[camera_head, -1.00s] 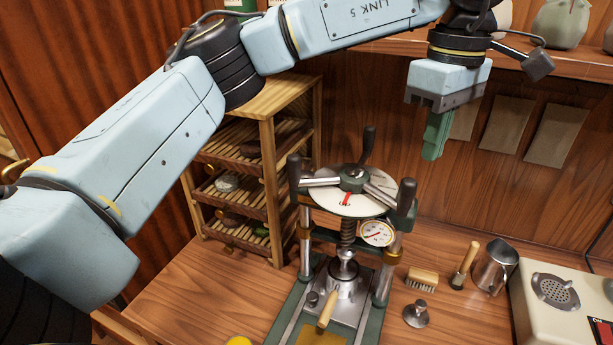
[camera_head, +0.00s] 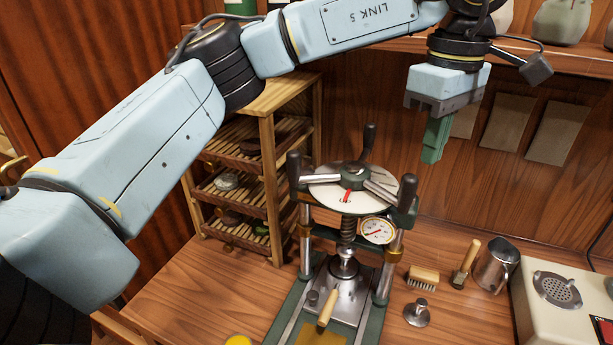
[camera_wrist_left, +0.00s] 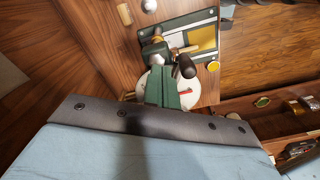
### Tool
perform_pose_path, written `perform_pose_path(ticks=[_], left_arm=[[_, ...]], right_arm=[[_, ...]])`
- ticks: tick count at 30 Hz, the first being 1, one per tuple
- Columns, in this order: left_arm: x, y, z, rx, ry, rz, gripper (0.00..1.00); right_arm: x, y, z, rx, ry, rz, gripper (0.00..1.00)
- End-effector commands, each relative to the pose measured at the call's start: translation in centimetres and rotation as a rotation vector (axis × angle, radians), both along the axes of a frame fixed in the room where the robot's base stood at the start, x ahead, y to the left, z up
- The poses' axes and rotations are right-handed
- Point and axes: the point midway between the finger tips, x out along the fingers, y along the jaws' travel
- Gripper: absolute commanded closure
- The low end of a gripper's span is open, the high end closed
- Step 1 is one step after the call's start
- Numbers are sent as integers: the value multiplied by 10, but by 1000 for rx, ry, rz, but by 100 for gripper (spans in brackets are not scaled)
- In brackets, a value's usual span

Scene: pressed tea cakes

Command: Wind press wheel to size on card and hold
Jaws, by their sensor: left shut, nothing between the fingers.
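The green press (camera_head: 385,285) stands on the table in the head view. Its wheel (camera_head: 330,197) has a pale disc with a red mark, metal spokes and dark upright grips (camera_head: 406,192). A round gauge (camera_head: 377,231) with a red needle sits below the wheel. My left gripper (camera_head: 431,158) is shut and empty, above and to the right of the wheel, apart from it. In the left wrist view, the green fingers (camera_wrist_left: 162,88) overlap the disc (camera_wrist_left: 186,92). Brown cards (camera_head: 507,122) hang on the back wall; no writing is readable. My right gripper is out of view.
A slatted rack (camera_head: 272,170) with dark cakes stands left of the press. A brush (camera_head: 423,277), a small metal weight (camera_head: 417,312), a wooden-handled tool (camera_head: 466,264), a metal jug (camera_head: 494,263) and a pale box (camera_head: 535,310) lie to the right. A shelf (camera_head: 560,62) runs above.

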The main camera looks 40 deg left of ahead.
Motion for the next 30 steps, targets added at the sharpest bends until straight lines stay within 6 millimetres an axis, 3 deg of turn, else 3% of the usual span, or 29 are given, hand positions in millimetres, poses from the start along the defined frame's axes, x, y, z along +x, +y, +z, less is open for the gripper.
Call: perform_pose_path(ticks=[15,30], left_arm=[[0,0,-33,0,-1,0,100],[-10,2,-35,-1,0,-1,100]], right_arm=[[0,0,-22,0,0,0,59],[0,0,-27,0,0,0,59]])
